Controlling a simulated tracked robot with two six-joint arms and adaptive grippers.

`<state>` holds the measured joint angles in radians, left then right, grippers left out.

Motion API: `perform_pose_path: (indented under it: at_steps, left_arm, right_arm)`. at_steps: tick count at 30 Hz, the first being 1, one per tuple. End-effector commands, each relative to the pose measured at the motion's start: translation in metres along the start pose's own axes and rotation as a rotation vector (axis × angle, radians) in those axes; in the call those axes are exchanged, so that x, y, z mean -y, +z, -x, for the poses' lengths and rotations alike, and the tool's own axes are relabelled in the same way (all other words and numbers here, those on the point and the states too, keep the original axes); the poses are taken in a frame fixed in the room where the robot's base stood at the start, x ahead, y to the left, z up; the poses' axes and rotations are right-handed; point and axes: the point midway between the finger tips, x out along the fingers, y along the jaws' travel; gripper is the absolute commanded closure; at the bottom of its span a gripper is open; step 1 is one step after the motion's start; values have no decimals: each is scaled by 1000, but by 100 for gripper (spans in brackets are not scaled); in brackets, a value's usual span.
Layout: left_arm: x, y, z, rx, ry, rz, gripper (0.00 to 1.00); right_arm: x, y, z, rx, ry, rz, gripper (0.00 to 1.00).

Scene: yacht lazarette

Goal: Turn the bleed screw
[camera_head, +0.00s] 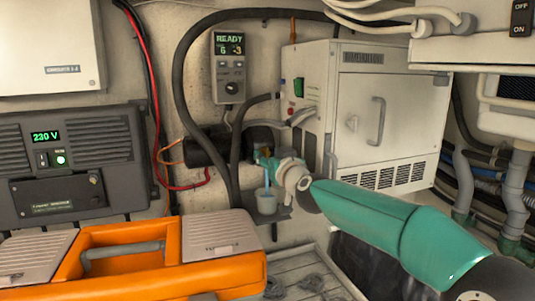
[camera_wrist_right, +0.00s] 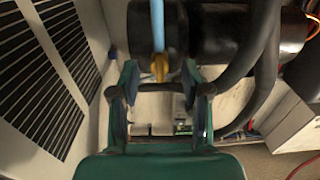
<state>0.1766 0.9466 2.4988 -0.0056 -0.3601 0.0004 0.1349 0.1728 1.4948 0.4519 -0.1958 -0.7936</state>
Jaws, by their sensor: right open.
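The bleed screw seems to be the small brass-yellow piece (camera_wrist_right: 159,68) against the black cylinder (camera_wrist_right: 205,35), beside a light blue tube (camera_wrist_right: 157,22). In the head view, the black cylinder (camera_head: 205,147) is on the back wall, and the blue tube (camera_head: 267,179) runs down to a small grey-blue cup (camera_head: 266,203). My right gripper (camera_head: 274,163) is at the cylinder's right end. In the right wrist view, its fingers (camera_wrist_right: 160,92) are apart, with the brass piece just beyond and between them. I cannot tell whether they touch it. My left gripper is not in view.
A white cabinet (camera_head: 350,95) with a handle stands right of the cylinder. Black hoses (camera_head: 178,80) hang around it. A controller reading READY (camera_head: 229,60) is above. An orange toolbox (camera_head: 150,262) fills the lower left, below a 230 V unit (camera_head: 70,165).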

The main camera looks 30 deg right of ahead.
Motion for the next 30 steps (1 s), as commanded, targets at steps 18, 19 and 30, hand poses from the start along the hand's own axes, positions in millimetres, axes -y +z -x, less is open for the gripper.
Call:
perform_pose_path:
  at_steps: [18,19,30]
  left_arm:
    - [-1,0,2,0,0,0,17]
    - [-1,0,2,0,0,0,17]
    - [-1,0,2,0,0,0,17]
  right_arm:
    - [-1,0,-13,0,0,0,76]
    - [-1,0,-13,0,1,0,81]
    - [0,0,-13,0,0,-6,100]
